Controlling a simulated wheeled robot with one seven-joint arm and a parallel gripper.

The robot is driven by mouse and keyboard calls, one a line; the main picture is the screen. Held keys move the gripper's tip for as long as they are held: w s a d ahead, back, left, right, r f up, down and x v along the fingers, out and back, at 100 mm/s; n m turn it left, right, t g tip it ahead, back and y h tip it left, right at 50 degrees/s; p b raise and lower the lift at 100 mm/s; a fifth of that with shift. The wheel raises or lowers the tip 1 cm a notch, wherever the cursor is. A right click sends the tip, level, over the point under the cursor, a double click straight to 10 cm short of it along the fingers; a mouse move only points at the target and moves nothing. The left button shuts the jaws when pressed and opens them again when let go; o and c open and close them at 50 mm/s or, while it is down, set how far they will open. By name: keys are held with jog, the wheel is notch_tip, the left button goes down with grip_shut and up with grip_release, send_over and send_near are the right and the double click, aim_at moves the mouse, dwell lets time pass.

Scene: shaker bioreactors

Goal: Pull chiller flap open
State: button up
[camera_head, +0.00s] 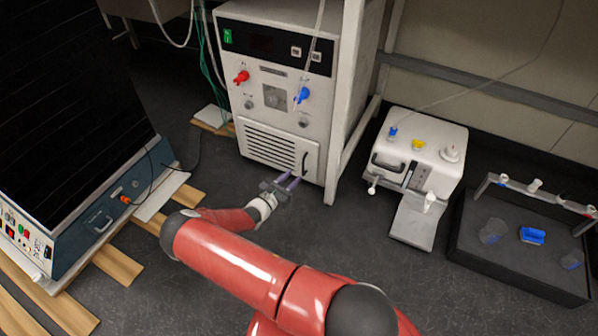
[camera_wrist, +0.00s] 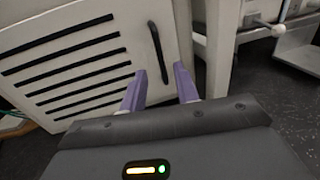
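The chiller (camera_head: 275,85) is a white box unit with a red valve and a blue valve on its front. Its flap (camera_head: 270,148) is the slatted panel low on the front and looks closed. The flap also fills the upper left of the wrist view (camera_wrist: 75,60). A dark vertical handle (camera_head: 305,162) sits at the flap's right side; it shows in the wrist view (camera_wrist: 156,52) too. My gripper (camera_head: 288,183) is in front of the flap's lower right. Its two purple fingers (camera_wrist: 160,80) are apart, with the handle beyond and between their tips, apparently not gripped.
A pale frame post (camera_head: 346,100) stands close to the right of the chiller. A white device (camera_head: 420,150) and a black tray (camera_head: 520,245) are further right. A large dark-fronted unit (camera_head: 70,100) and wooden slats (camera_head: 115,262) are at left. Dark floor before the chiller is open.

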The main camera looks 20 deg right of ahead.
jog(key=x, duration=0.4)
jog(key=shift+w+d, duration=0.2)
jog(key=shift+d, duration=0.15)
jog(key=shift+c, duration=0.2)
grip_shut()
